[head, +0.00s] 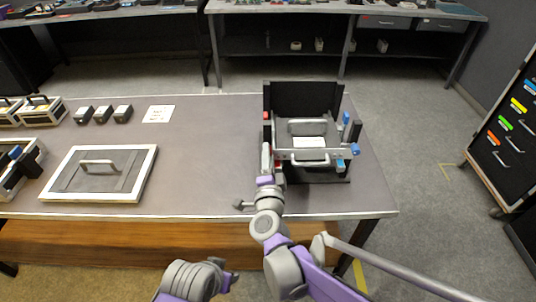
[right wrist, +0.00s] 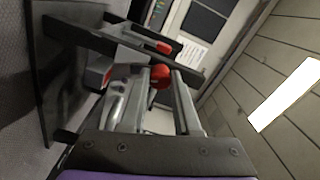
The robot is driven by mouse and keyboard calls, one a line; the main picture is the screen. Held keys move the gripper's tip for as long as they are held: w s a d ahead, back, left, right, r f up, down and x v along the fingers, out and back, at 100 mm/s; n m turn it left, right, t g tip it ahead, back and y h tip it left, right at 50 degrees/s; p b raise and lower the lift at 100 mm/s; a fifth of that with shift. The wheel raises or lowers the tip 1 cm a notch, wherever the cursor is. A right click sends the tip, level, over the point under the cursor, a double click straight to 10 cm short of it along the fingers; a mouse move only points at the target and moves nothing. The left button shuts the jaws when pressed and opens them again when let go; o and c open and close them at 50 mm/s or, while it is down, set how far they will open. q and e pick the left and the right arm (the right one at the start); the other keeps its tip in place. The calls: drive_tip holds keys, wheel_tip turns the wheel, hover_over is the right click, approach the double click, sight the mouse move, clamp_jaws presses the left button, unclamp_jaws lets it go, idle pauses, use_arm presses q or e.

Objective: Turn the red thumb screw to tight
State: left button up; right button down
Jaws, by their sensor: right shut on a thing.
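The red thumb screw (right wrist: 160,74) shows in the right wrist view as a round red knob. My right gripper (right wrist: 158,82) has its two grey fingers closed on either side of it. In the head view my right gripper (head: 266,158) reaches up to the left side of the black and grey truss fixture (head: 306,98) on the table. The knob is mostly hidden there by the fingers. My left arm's end (head: 226,282) is low in the head view, away from the table top, and its fingers cannot be made out.
Blue knobs (head: 355,150) sit on the fixture's right side. A framed panel with a handle (head: 98,173) and several small dark boxes (head: 103,114) are on the table's left. A white card (head: 158,114) lies behind. The table (head: 205,150) is clear between panel and fixture.

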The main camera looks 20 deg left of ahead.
drive_tip(key=shift+m, duration=1.7)
drive_tip(key=c, duration=0.6)
unclamp_jaws()
drive_tip(key=shift+s, duration=0.1)
drive_tip(key=v, duration=1)
drive_tip(key=shift+s+d, duration=0.1)
drive_tip(key=shift+s, duration=0.25)
